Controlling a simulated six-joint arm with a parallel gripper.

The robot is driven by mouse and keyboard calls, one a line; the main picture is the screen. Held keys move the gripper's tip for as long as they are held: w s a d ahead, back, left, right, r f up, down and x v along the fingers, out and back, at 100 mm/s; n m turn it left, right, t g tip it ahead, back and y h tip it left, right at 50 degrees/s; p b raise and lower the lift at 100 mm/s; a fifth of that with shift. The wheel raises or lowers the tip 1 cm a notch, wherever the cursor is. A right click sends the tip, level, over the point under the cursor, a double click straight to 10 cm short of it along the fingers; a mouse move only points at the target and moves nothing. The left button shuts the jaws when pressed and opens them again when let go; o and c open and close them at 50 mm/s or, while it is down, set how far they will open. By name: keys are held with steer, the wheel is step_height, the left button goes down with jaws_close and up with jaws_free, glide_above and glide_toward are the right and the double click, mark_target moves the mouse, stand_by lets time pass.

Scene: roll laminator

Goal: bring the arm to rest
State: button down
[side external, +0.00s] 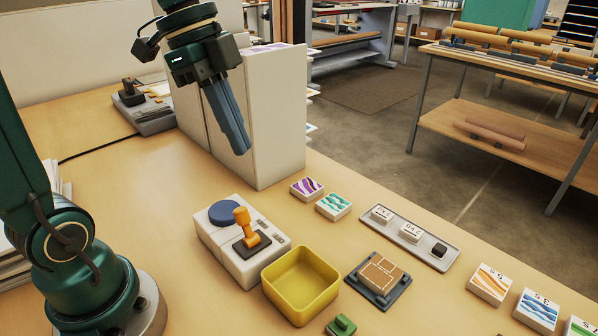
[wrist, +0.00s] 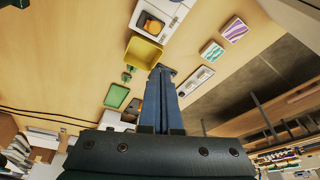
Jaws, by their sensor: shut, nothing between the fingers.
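My gripper (side external: 240,150) hangs in the air above the table in the side external view, in front of a tall white cabinet. Its long blue fingers are together with nothing between them. In the wrist view my gripper (wrist: 162,72) points out over the table, its fingers shut and empty. Below it in the side external view stands a white control box (side external: 215,250) with a blue round button (side external: 224,213) and an orange lever (side external: 242,226). The gripper is apart from all of these.
A yellow bin (side external: 300,300) stands beside the control box. Patterned tiles (side external: 307,188), a grey tray (side external: 448,254) and a dark fixture with a brown block (side external: 383,274) lie to the right. The white cabinet (side external: 275,120) stands close behind my gripper. The table's left middle is clear.

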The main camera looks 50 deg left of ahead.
steer(key=s+d+f+n+t+y, duration=0.1)
steer(key=s+f+n+t+y, duration=0.2)
steer(key=n, duration=0.9)
steer(key=s+f, duration=0.3)
steer(key=s, duration=0.1)
steer(key=shift+s+d+n+t, duration=0.2)
steer(key=shift+n+t, duration=0.1)
steer(key=shift+n, duration=0.1)
